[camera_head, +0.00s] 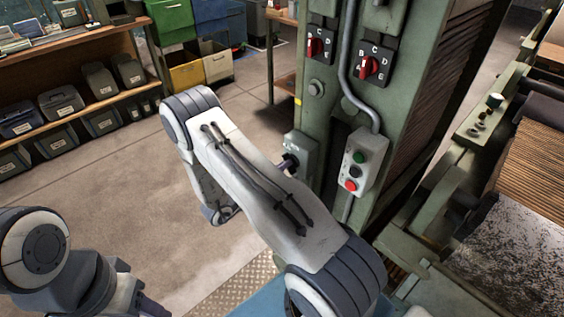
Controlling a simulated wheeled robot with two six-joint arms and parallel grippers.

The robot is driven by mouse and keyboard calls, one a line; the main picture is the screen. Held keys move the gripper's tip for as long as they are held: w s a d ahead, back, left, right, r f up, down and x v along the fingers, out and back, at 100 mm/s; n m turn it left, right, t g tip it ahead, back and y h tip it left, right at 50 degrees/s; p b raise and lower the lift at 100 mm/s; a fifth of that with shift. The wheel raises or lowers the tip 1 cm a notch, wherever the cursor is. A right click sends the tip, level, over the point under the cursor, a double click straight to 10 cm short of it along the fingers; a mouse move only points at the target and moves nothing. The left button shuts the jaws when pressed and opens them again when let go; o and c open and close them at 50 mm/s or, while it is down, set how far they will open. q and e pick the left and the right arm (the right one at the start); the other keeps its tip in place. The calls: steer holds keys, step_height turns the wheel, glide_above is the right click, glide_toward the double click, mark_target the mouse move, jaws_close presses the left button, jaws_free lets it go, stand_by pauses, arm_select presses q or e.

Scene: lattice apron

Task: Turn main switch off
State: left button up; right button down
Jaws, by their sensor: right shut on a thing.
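A grey-green switch box (302,150) is mounted low on the left side of the green machine column. My right arm reaches across the middle, and its forearm folds down behind the upper link. My right gripper (286,164) is mostly hidden behind that link; only a small dark part shows at the box's face. It is shut on what appears to be the main switch's knob. The knob's shape and angle are hidden. My left arm shows at the lower left, with its gripper out of view.
Two red rotary selectors (315,46) (369,67) sit higher on the column. A button box (358,163) with green, dark and red buttons hangs to the right beside a grey conduit (350,85). Shelves with dark bins (60,101) stand at left. The floor between is clear.

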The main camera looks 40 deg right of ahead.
steer(key=shift+w+f+n+p, duration=0.15)
steer(key=shift+n+p, duration=0.6)
steer(key=shift+n, duration=1.8)
steer(key=shift+w+f+n+p, duration=0.1)
steer(key=shift+n+p, duration=0.6)
steer(key=shift+n, duration=1.85)
steer(key=c, duration=0.9)
jaws_free()
steer(key=shift+o, duration=0.2)
steer(key=shift+a, duration=0.1)
steer(key=a+b, duration=0.2)
steer(key=a, duration=0.8)
steer(key=shift+s+a, duration=0.2)
steer(key=shift+s, duration=0.25)
